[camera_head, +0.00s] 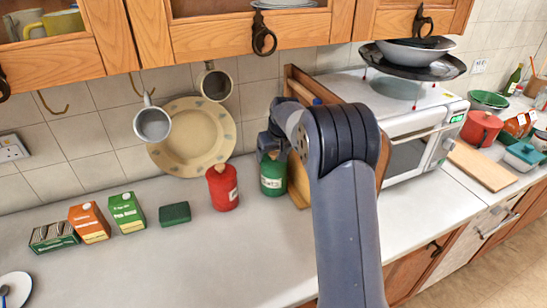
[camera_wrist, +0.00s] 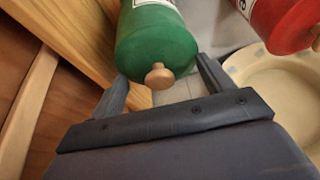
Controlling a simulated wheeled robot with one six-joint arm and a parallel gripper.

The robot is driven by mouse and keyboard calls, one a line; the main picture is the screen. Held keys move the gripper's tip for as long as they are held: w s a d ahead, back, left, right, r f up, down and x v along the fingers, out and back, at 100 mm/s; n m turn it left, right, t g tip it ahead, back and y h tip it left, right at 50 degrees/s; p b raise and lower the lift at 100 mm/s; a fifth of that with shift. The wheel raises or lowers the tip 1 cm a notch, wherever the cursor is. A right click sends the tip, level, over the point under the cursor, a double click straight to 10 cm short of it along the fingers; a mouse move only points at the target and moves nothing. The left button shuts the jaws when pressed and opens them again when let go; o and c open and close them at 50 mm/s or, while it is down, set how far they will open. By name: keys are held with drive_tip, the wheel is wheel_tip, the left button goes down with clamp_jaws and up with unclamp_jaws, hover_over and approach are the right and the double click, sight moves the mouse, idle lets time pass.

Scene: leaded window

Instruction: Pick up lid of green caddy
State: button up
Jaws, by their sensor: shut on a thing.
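The green caddy (camera_head: 272,177) stands on the counter beside the red caddy, its top largely hidden behind my gripper (camera_head: 271,150). In the wrist view, the green lid (camera_wrist: 150,50) with its round wooden knob (camera_wrist: 159,77) sits between the two fingers of my gripper (camera_wrist: 162,68). One finger is on each side, shut on the lid. The lid looks in line with the green body, and I cannot tell whether there is a gap between them.
The red caddy (camera_head: 222,187) stands close on the left and also shows in the wrist view (camera_wrist: 285,22). A wooden rack (camera_head: 298,183) and the microwave (camera_head: 405,150) are to the right.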

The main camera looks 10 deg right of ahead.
drive_tip(key=shift+f, duration=0.1)
drive_tip(key=c, duration=0.3)
drive_tip(key=shift+r+b, duration=0.35)
drive_tip(key=shift+r, duration=0.25)
drive_tip(key=c, duration=0.8)
wheel_tip(320, 180, up, 2)
drive_tip(key=shift+s+r+b, duration=0.1)
drive_tip(key=shift+s+b, duration=0.05)
drive_tip(key=shift+b, duration=0.3)
clamp_jaws()
drive_tip(key=s+d+b, duration=0.3)
drive_tip(key=s+b, duration=0.2)
drive_tip(key=s, duration=1.2)
wheel_tip(320, 180, up, 5)
drive_tip(key=p, duration=1.1)
hover_over(274, 154)
drive_tip(key=shift+s+d+r, duration=0.1)
drive_tip(key=shift+s+r, duration=0.05)
drive_tip(key=shift+w+f, duration=0.2)
drive_tip(key=shift+w, duration=0.2)
drive_tip(key=shift+f+b, duration=1.9)
drive_tip(key=shift+f, duration=1.2)
